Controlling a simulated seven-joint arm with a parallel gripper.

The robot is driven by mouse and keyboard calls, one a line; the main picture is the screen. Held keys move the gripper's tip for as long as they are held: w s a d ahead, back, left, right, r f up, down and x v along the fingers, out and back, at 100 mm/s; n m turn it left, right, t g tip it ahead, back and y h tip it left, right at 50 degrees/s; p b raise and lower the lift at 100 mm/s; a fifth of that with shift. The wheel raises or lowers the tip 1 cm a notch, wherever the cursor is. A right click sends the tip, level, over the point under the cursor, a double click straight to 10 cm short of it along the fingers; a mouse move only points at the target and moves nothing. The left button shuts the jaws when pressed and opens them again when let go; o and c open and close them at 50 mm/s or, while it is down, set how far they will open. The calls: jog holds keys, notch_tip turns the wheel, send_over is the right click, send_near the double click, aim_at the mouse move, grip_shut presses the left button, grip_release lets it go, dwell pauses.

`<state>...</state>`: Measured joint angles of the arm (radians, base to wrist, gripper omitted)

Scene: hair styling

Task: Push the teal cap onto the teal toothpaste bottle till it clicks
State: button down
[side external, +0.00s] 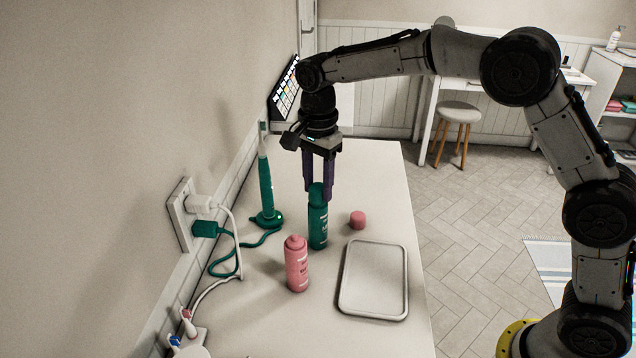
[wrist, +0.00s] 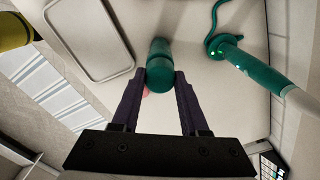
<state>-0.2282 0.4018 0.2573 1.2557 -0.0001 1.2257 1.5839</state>
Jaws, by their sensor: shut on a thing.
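The teal toothpaste bottle (side external: 318,225) stands upright on the counter, with pale lettering on its side. The teal cap (side external: 316,194) is at the top of the bottle, in line with it; I cannot tell whether it is fully seated. My gripper (side external: 318,188) points down from above with its purple fingers shut on the cap. In the wrist view the cap (wrist: 160,77) sits between the fingertips (wrist: 160,80), with the bottle (wrist: 159,49) behind it.
A pink bottle (side external: 297,265) and a loose pink cap (side external: 357,219) stand nearby. A pale tray (side external: 344,306) lies at the front right. A teal electric toothbrush (side external: 266,185) stands on its charger at left, with cables running to a wall socket (side external: 181,212).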

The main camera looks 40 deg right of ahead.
jog(key=shift+f, duration=0.6)
dwell(0.7)
jog(key=shift+c, duration=1.7)
grip_release()
jog(key=shift+r, duration=0.1)
